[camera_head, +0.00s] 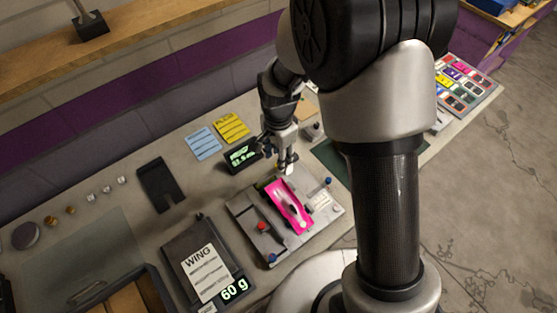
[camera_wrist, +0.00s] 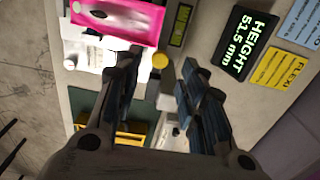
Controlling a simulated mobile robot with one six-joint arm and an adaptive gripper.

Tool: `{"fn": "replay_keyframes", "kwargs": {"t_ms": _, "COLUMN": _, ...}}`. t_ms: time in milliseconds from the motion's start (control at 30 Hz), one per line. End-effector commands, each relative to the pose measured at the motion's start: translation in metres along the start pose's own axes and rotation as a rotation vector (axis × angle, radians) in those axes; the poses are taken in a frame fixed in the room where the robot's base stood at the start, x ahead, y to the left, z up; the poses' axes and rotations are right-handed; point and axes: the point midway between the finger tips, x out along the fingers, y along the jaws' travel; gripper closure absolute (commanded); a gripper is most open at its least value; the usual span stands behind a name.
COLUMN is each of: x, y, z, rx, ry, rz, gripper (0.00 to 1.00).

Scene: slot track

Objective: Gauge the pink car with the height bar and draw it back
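The pink car (camera_head: 291,208) lies on a grey gauging fixture (camera_head: 243,222) on the bench; part of it shows at the top of the wrist view (camera_wrist: 120,18). My gripper (camera_head: 287,165) is just beyond the car's far end. In the wrist view my gripper (camera_wrist: 160,66) has its fingers apart, with a round yellow knob (camera_wrist: 159,61) showing between the tips; contact cannot be told. A black display (camera_wrist: 243,45) reads HEIGHT 51.5 mm and also stands left of my gripper in the head view (camera_head: 241,156). I cannot clearly make out the height bar.
A scale with a WING card (camera_head: 208,272) reads 60 g at the front left. A black slotted plate (camera_head: 160,184), a blue card (camera_head: 204,142) and a yellow card (camera_head: 231,127) lie on the bench. A board of coloured cars (camera_head: 464,82) is at far right.

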Motion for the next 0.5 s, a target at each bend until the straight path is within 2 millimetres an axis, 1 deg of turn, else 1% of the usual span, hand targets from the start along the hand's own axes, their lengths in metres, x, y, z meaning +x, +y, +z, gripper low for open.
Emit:
{"fn": "replay_keyframes", "kwargs": {"t_ms": 33, "x": -0.014, "y": -0.001, "z": 0.0, "rx": 0.0, "ry": 0.002, "rz": -0.006, "gripper": 0.62}}
{"fn": "replay_keyframes", "kwargs": {"t_ms": 233, "x": -0.054, "y": -0.001, "z": 0.0, "rx": 0.0, "ry": 0.002, "rz": -0.005, "gripper": 0.62}}
{"fn": "replay_keyframes", "kwargs": {"t_ms": 333, "x": -0.069, "y": -0.001, "z": 0.0, "rx": 0.0, "ry": 0.001, "rz": -0.004, "gripper": 0.62}}
{"fn": "replay_keyframes", "kwargs": {"t_ms": 500, "x": -0.081, "y": 0.0, "z": 0.0, "rx": 0.0, "ry": 0.0, "rz": -0.001, "gripper": 0.62}}
